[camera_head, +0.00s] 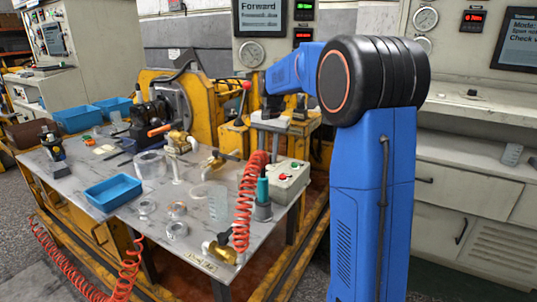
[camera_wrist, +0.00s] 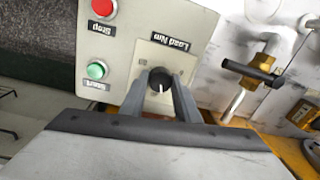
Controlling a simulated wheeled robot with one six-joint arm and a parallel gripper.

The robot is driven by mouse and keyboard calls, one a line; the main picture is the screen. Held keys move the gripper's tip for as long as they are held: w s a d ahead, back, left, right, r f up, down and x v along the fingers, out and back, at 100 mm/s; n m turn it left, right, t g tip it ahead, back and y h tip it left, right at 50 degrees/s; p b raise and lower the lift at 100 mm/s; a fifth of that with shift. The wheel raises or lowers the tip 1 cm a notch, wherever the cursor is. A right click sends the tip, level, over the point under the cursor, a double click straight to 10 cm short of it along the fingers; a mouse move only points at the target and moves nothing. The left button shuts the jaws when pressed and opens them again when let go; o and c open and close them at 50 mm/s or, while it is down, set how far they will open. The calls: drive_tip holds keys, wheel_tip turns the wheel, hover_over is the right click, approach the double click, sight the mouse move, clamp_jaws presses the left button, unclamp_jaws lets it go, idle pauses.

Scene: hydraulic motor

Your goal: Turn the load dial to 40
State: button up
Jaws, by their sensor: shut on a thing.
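The load dial (camera_wrist: 159,80) is a small black knob on a pale control box (camera_wrist: 185,35) in the wrist view. The label "Load Nm" beside it appears upside down. A white pointer mark on the knob points toward the bottom of the picture; no scale numbers are readable. My gripper (camera_wrist: 160,82) has its two grey fingers on either side of the knob, shut on it. The control box also shows in the head view (camera_head: 287,181), at the right end of the workbench, but the dial cannot be made out there.
A red stop button (camera_wrist: 103,8) and a green start button (camera_wrist: 96,71) sit beside the dial. A brass valve with a black handle (camera_wrist: 250,73) is to the right. The workbench (camera_head: 110,180) holds blue trays, fittings and a coiled red hose (camera_head: 246,200).

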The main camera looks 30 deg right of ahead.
sight(270, 157)
drive_tip(key=m, duration=0.3)
drive_tip(key=shift+m, duration=0.5)
drive_tip(key=o, duration=1)
drive_tip(key=shift+o, duration=0.2)
wheel_tip(270, 157, up, 17)
drive_tip(key=shift+s+d+r, duration=0.15)
drive_tip(key=shift+s+r, duration=0.05)
drive_tip(key=shift+s, duration=0.2)
